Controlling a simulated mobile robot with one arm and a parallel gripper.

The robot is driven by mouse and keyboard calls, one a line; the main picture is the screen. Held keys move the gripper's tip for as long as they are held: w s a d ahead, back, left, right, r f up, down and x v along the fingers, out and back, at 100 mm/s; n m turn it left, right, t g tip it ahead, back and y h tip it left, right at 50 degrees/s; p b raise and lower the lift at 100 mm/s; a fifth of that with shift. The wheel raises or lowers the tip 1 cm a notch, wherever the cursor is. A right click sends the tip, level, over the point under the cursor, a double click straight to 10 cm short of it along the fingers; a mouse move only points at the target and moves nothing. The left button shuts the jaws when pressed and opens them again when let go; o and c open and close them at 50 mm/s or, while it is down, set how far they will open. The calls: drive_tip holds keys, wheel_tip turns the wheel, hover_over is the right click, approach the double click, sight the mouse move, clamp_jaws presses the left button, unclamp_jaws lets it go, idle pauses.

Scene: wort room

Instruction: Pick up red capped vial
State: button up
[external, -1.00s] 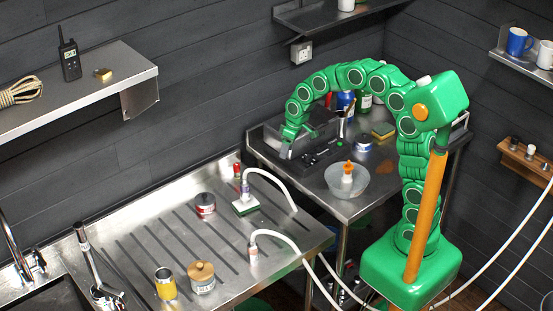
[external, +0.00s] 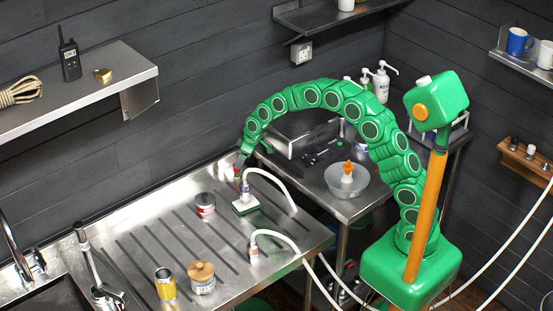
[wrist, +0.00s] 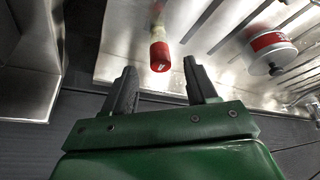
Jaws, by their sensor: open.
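The red capped vial (external: 237,173) stands at the back edge of the steel drainboard, partly hidden by my gripper in the external view. In the wrist view the vial (wrist: 159,52) shows its red cap and pale body, in line with the gap between the fingers and just beyond their tips. My gripper (external: 241,161) is close above the vial, pointing down. In the wrist view my gripper (wrist: 159,70) is open, with nothing between its two dark fingers.
A red and white tin (external: 205,204) stands on the drainboard (external: 185,240). A white hose (external: 272,180) arches beside the vial to the right, near a sponge block (external: 246,206). A yellow tin (external: 165,283) and a wooden-lidded jar (external: 202,277) stand nearer the front. The dark wall is close behind.

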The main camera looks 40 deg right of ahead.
sight(236, 171)
drive_tip(key=shift+x, duration=3.9)
drive_tip(key=shift+s+d, duration=0.1)
drive_tip(key=shift+c, duration=0.3)
drive_tip(key=c, duration=1)
